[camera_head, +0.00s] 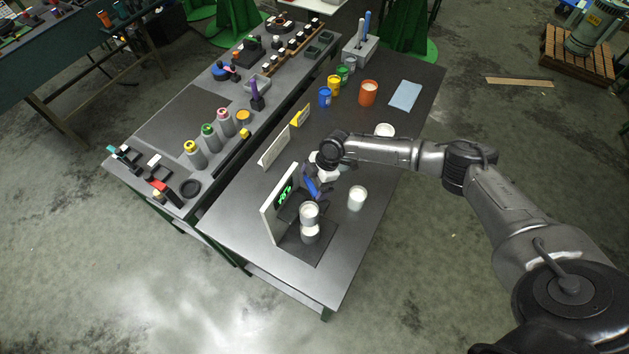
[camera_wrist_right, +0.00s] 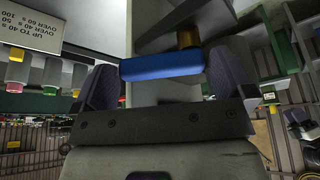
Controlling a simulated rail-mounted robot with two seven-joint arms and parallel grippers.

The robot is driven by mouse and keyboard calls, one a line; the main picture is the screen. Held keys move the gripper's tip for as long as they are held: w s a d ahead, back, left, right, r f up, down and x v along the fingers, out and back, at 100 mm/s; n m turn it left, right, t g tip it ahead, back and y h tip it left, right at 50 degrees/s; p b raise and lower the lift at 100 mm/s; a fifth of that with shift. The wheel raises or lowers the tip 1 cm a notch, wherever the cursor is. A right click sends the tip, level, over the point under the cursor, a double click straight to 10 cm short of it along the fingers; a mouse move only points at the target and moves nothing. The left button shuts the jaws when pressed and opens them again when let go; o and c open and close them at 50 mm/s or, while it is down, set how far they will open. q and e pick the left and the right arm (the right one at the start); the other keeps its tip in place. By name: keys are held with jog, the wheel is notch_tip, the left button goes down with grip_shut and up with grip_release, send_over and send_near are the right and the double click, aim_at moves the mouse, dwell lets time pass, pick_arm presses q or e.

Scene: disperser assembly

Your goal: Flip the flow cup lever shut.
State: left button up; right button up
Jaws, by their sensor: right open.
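The flow cup (camera_head: 309,210) is a pale cup held on a stand, above a second pale cup (camera_head: 310,235) on a dark base. An upright panel (camera_head: 268,217) with green digits stands just left of it. My right gripper (camera_head: 313,190) is beside the panel, just behind the flow cup. In the right wrist view my right gripper (camera_wrist_right: 162,82) is open, its two dark pads apart. A blue bar (camera_wrist_right: 161,66), which looks like the lever, lies across the space between them. I cannot tell whether the pads touch it. My left gripper is out of view.
A white cup (camera_head: 357,198) stands on the table right of the flow cup. A white sign (camera_head: 274,152) and yellow block (camera_head: 299,117) stand behind. Paint cans, including an orange one (camera_head: 368,93), and a blue cloth (camera_head: 405,96) are farther back. The front right table is bare.

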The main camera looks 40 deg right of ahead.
jog(key=shift+a+f, duration=0.1)
jog(key=shift+f, duration=0.05)
jog(key=c, duration=0.9)
jog(key=shift+c, duration=0.2)
